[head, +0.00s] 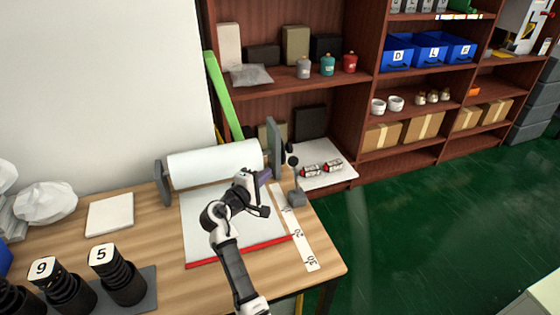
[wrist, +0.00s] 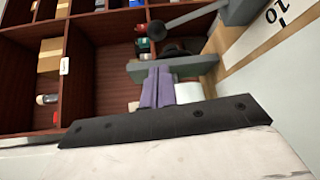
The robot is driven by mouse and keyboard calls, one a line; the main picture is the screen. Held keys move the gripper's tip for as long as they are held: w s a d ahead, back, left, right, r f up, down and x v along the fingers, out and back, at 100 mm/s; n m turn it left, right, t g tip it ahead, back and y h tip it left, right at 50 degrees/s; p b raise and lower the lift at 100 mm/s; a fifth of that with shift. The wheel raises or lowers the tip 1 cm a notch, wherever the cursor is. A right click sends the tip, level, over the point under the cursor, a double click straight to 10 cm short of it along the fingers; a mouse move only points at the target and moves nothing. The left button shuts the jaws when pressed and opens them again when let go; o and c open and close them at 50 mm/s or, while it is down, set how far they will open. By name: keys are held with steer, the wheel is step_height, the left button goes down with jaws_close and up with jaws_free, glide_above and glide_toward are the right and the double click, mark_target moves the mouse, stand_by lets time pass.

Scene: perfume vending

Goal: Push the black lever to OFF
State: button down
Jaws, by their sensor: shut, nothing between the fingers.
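The black lever (head: 293,175) has a round knob and a grey base block (head: 296,198) on the table's right part, beside the paper roll. It stands near upright, knob up, with a slight tilt. In the wrist view the lever (wrist: 190,18) shows at the top, its knob at the left end of the rod. No ON or OFF marking can be read. My gripper (head: 266,174) is shut and empty, a little left of the lever and apart from it. Its purple fingers (wrist: 158,88) point toward the grey roll bracket (wrist: 190,67) in the wrist view.
The paper roll (head: 215,160) and its tall grey end bracket (head: 274,145) stand close behind my gripper. A numbered ruler strip (head: 306,252) runs along the table's right edge. Black weights (head: 120,283) stand front left. Shelves (head: 345,172) rise behind. Green floor lies open at right.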

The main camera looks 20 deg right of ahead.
mark_target(295, 176)
steer(key=shift+w+d, duration=0.1)
steer(key=p+x, duration=0.2)
steer(key=x, duration=0.7)
steer(key=shift+w+d, duration=0.25)
steer(key=shift+w, duration=0.05)
steer(key=shift+s+f, duration=0.1)
